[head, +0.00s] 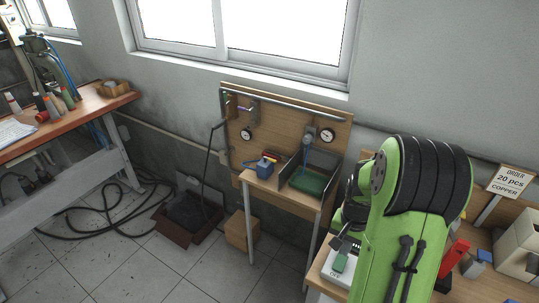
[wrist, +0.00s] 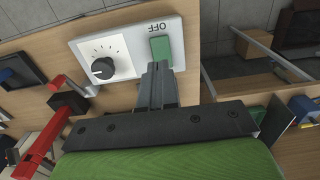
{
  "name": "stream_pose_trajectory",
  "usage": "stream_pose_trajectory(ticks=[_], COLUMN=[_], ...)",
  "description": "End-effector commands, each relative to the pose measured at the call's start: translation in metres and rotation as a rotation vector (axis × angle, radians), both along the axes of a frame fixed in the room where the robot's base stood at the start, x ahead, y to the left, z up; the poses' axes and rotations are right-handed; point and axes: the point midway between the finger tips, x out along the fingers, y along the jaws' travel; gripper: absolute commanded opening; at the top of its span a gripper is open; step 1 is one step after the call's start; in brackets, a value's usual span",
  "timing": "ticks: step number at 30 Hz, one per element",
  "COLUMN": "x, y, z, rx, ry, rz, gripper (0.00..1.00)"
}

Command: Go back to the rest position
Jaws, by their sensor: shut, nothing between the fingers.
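My gripper (wrist: 160,72) shows in the wrist view with its dark fingers pressed together and nothing between them. The fingertips are beside the lower end of a green rocker switch (wrist: 161,49) marked OFF; I cannot tell whether they touch it. The switch sits on a white control box (wrist: 131,72) with a black dial (wrist: 103,68). In the head view my green arm is at the right, reaching down over the bench, and partly hides the white box (head: 337,279).
Red and black hardware (wrist: 50,135) stands left of my gripper in the wrist view. In the head view, a sign (head: 509,181) reads "ORDER 20 pcs COPPER". A gauge panel (head: 285,101) stands by the wall. Hoses (head: 95,222) and an open box (head: 172,229) lie on the floor.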

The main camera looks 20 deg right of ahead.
Motion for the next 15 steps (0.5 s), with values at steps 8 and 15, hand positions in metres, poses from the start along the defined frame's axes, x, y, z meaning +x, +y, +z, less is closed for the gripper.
stream_pose_trajectory(ticks=[8,15], x=[0.005,-0.046], y=[0.049,0.151], z=[0.068,0.159], rx=[-0.082,-0.188], ry=[-0.086,-0.282], rz=[0.199,0.601], gripper=[0.0,0.0])
